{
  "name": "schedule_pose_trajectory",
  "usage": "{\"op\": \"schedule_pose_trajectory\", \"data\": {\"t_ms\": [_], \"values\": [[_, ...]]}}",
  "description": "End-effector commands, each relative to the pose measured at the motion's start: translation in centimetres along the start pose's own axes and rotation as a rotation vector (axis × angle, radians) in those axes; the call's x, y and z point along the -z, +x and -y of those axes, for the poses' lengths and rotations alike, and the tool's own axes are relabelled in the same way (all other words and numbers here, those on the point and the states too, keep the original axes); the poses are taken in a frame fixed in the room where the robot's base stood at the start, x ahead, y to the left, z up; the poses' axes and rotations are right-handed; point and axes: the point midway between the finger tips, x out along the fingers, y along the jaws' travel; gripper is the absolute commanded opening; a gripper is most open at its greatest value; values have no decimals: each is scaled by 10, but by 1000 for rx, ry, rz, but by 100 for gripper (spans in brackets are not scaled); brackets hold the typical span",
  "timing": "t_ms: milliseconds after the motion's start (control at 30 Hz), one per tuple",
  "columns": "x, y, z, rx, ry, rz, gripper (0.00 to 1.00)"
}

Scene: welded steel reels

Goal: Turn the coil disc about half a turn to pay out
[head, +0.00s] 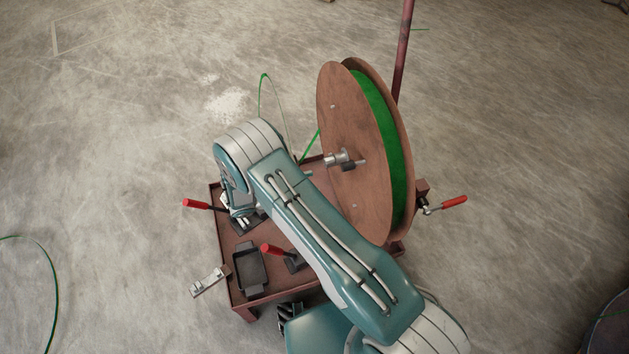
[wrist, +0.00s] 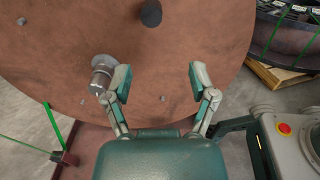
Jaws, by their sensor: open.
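The coil disc (head: 345,120) is a large brown reel flange, upright on a red-brown steel frame, with green line wound behind it. Its face fills the upper part of the wrist view (wrist: 210,35). A silver knob (head: 335,158) sticks out of the face beside a dark hub (head: 349,165). In the wrist view the knob (wrist: 103,75) is below and left of the hub (wrist: 151,13). My gripper (wrist: 160,77) is open and empty in front of the disc. The knob is just left of its left finger, not between the fingers; whether they touch is unclear.
Red-handled clamps (head: 197,204) and (head: 452,202) stick out at the frame's sides. A black tray (head: 250,268) sits on the frame. Green line (head: 310,146) runs off the reel to the left. A red-brown post (head: 404,45) stands behind. Open floor surrounds the frame.

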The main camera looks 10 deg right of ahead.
Motion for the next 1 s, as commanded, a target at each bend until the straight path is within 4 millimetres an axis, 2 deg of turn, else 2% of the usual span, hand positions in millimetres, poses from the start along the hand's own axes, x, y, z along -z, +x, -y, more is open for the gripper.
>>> {"op": "schedule_pose_trajectory", "data": {"t_ms": [100,233,367,800,1000], "values": [[-2,2,-1,1,6,0,73],[-18,16,-10,4,80,-1,73],[-18,23,-11,2,84,0,73],[-18,99,-10,4,83,-1,73],[-18,120,-11,2,84,0,73]]}}
